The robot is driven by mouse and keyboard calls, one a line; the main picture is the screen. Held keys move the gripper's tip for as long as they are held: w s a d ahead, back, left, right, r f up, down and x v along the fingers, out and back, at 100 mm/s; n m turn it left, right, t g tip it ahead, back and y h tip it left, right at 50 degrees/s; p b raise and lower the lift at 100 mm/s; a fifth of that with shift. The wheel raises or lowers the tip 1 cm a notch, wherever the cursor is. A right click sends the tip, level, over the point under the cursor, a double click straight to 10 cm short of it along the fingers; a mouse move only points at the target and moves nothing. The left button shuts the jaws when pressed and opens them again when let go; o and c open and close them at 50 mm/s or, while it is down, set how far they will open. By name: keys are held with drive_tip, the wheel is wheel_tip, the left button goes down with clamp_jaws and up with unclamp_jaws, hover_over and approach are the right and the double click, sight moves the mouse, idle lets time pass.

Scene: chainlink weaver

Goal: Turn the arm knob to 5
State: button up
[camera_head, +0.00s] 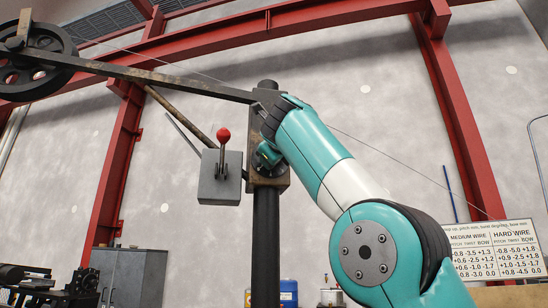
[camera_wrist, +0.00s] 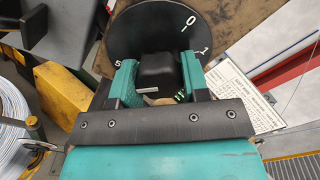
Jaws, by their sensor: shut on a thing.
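The arm knob (camera_wrist: 157,70) is a black block in the middle of the wrist view. It sits on a round black dial (camera_wrist: 150,30) with white marks 0 and 1 at upper right and a 5 at the left. My gripper (camera_wrist: 158,78) is shut on the knob, one teal finger on each side. A short white mark shows on the knob's near edge; I cannot tell which number the knob points to. In the head view my gripper reaches the dark post (camera_head: 265,230), and the knob is hidden there.
A grey box (camera_head: 220,178) with a red-knobbed lever (camera_head: 223,136) hangs left of the post. A long dark arm (camera_head: 150,75) runs to a wheel (camera_head: 35,62) at upper left. A wire chart (camera_head: 495,250) stands at right. A wire coil (camera_wrist: 15,120) lies left in the wrist view.

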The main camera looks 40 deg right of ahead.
idle(0.4)
drive_tip(key=o, duration=0.9)
drive_tip(key=shift+s, duration=0.1)
drive_tip(key=shift+v, duration=8.65)
